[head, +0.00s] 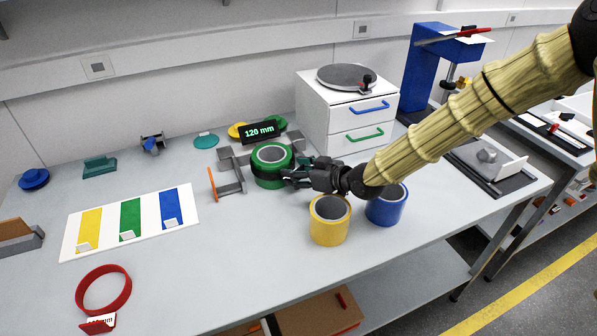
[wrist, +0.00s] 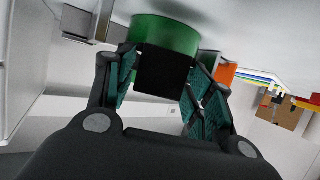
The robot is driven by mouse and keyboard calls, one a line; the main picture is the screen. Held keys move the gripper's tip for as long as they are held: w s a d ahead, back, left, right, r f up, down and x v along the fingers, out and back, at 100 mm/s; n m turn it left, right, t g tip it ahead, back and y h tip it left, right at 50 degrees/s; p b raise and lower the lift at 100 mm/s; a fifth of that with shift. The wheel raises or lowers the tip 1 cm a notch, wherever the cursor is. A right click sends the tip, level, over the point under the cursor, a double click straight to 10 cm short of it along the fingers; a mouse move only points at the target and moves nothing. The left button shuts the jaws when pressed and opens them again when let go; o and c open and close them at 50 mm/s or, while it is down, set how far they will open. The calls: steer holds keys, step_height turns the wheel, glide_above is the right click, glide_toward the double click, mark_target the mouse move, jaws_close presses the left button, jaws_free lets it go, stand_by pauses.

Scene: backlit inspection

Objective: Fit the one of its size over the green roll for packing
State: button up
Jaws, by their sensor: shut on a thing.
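The green roll (head: 272,154) stands upright on the bench in front of a display reading 120 mm (head: 260,131). It also shows in the wrist view (wrist: 165,33). A dark band (head: 268,172) appears around its side; how far down it sits is hard to tell. My gripper (head: 292,177) is at the roll's right front side, shut on a black block (wrist: 162,75) that stands directly before the roll and looks like the band's tab. Their join is hidden. A red ring (head: 78,294) with a labelled tab lies at the front left, its number unreadable.
A yellow roll (head: 329,228) and a blue roll (head: 386,211) stand close below my arm. A grey fixture with an orange end (head: 212,184) is just left of the green roll. A white drawer unit (head: 342,115) stands behind. A striped board (head: 150,237) lies left; the front middle is clear.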

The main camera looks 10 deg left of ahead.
steer(key=shift+r, duration=0.15)
steer(key=o, duration=0.9)
steer(key=shift+o, duration=0.2)
steer(key=v, duration=0.7)
steer(key=shift+d, duration=0.3)
steer(key=shift+r, duration=0.1)
